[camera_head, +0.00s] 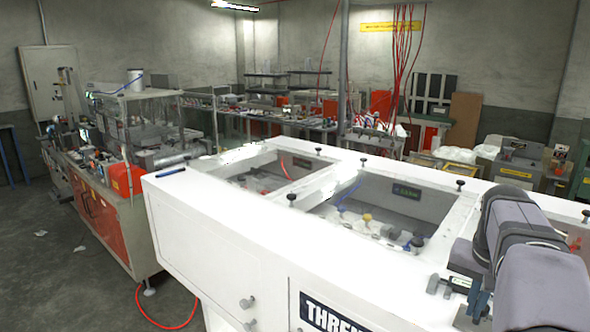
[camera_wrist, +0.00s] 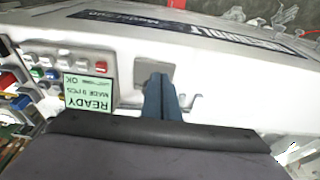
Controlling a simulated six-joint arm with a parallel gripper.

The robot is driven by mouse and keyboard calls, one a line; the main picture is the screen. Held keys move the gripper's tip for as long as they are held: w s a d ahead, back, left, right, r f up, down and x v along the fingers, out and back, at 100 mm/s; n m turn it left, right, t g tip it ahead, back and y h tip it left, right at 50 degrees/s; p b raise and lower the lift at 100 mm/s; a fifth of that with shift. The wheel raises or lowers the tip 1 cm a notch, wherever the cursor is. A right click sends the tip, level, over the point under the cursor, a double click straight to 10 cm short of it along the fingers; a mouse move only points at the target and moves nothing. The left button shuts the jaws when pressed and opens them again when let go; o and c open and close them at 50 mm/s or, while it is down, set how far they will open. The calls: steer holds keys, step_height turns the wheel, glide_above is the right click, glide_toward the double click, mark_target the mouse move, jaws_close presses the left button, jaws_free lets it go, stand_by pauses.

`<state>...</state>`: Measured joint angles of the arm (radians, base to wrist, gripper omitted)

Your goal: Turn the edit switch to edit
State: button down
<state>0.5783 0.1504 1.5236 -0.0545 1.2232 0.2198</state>
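My gripper (camera_wrist: 160,80) shows in the wrist view as two blue-grey fingers side by side with almost no gap. Their tips lie over a grey square plate (camera_wrist: 141,71) on the white machine's front panel. This plate may carry the edit switch, but I cannot read a label or make out a knob; the fingers cover part of it. I cannot tell whether the tips touch it. In the head view my gripper (camera_head: 478,299) is at the lower right, by the white machine (camera_head: 225,235).
Left of the fingers in the wrist view is a green display (camera_wrist: 88,92), upside down, reading READY. Beside it are several coloured buttons (camera_wrist: 52,73). A small bent handle (camera_wrist: 191,104) is right of the fingers. Glazed openings (camera_head: 385,200) with small knobs top the machine.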

steer(key=shift+w+a, duration=0.1)
steer(key=shift+a, duration=0.2)
stand_by(0.4)
steer(key=shift+a, duration=0.1)
step_height(320, 180, up, 6)
steer(key=p, duration=0.5)
steer(key=shift+p, duration=0.35)
steer(key=s+a+f+n+y+b, duration=0.15)
steer(key=a+f+n, duration=0.25)
steer(key=a+f, duration=0.85)
steer(key=s+a+f+n+g+b, duration=0.2)
steer(key=s+a+f+n, duration=0.3)
steer(key=s+a+f, duration=0.7)
steer(key=shift+s+f+b, duration=0.35)
steer(key=shift+s+b, duration=0.05)
steer(key=shift+s, duration=0.15)
